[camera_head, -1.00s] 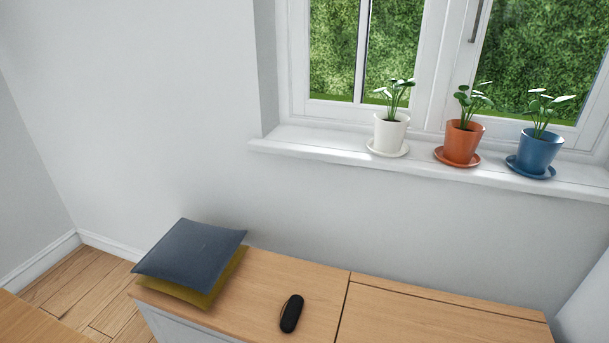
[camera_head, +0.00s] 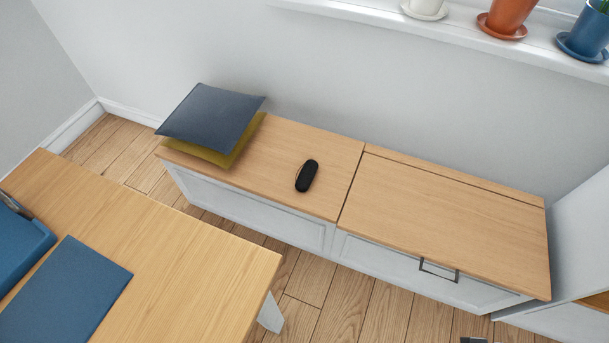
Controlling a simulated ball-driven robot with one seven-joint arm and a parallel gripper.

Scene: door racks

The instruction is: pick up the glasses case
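The glasses case (camera_head: 307,176) is a small black oblong with rounded ends. It lies on the wooden top of a low white bench (camera_head: 272,165), on the left section, close to the seam between the two sections. Nothing covers it.
A blue-grey cushion (camera_head: 211,117) lies on a mustard cushion (camera_head: 232,152), left of the case. A wooden table (camera_head: 190,262) with blue items stands in the left foreground. Potted plants stand on the windowsill (camera_head: 440,33). The bench's right section, with a handle (camera_head: 438,271), is clear.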

